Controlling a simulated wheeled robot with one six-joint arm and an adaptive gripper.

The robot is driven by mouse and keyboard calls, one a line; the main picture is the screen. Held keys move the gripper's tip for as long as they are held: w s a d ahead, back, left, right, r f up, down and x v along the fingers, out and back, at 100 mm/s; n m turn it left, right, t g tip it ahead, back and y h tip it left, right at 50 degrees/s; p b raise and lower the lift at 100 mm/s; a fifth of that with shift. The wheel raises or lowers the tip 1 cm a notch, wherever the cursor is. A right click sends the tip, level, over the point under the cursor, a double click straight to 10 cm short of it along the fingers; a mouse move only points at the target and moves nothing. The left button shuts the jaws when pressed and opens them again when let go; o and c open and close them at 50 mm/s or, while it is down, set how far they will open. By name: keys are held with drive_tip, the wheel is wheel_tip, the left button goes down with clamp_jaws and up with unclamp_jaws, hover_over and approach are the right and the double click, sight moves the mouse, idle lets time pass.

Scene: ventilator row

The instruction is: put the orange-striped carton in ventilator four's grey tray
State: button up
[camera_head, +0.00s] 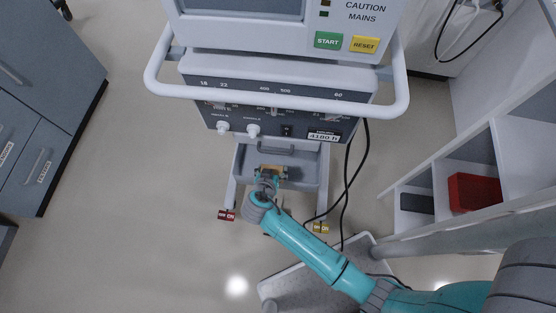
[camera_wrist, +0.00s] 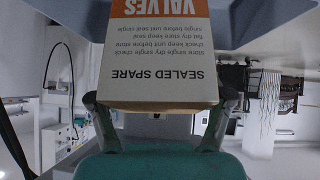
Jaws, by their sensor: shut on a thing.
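The carton (camera_wrist: 160,55) fills the upper middle of the wrist view. It is white with an orange band reading VALVES and the words SEALED SPARE, upside down. My gripper (camera_wrist: 160,112) is shut on it, one finger at each side. In the head view the carton (camera_head: 273,171) is a small tan shape at my gripper (camera_head: 266,181), over the grey tray (camera_head: 308,172) below the ventilator (camera_head: 290,108). I cannot tell whether the carton touches the tray floor. No ventilator number is readable here.
A white rail (camera_head: 275,98) curves around the ventilator's front above the tray. Black cables (camera_head: 350,180) hang to the tray's right. A red tag (camera_head: 227,215) and a yellow tag (camera_head: 320,228) sit low on the stand.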

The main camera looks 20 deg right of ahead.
drive_tip(key=w, duration=0.1)
drive_tip(key=w+d, duration=0.1)
drive_tip(key=d, duration=0.1)
drive_tip(key=shift+w+d+f, duration=0.15)
drive_tip(key=shift+w+f, duration=0.1)
drive_tip(key=shift+w, duration=0.15)
drive_tip(key=f, duration=0.3)
drive_tip(key=w+d+f, duration=0.1)
drive_tip(key=f, duration=0.2)
drive_tip(key=w+f, duration=0.1)
drive_tip(key=f, duration=0.3)
drive_tip(key=shift+w+d, duration=0.15)
drive_tip(key=shift+d, duration=0.15)
drive_tip(key=shift+w+d+r+g+y, duration=0.2)
drive_tip(key=shift+w+d+g+y, duration=0.45)
drive_tip(key=shift+g, duration=0.25)
drive_tip(key=shift+w+g+y, duration=0.25)
drive_tip(key=shift+g+y, duration=0.1)
drive_tip(key=shift+g, duration=0.15)
drive_tip(key=shift+f, duration=0.85)
drive_tip(key=o, duration=1.7)
drive_tip(key=shift+s, duration=0.1)
drive_tip(key=shift+r, duration=0.1)
drive_tip(key=v, duration=1.2)
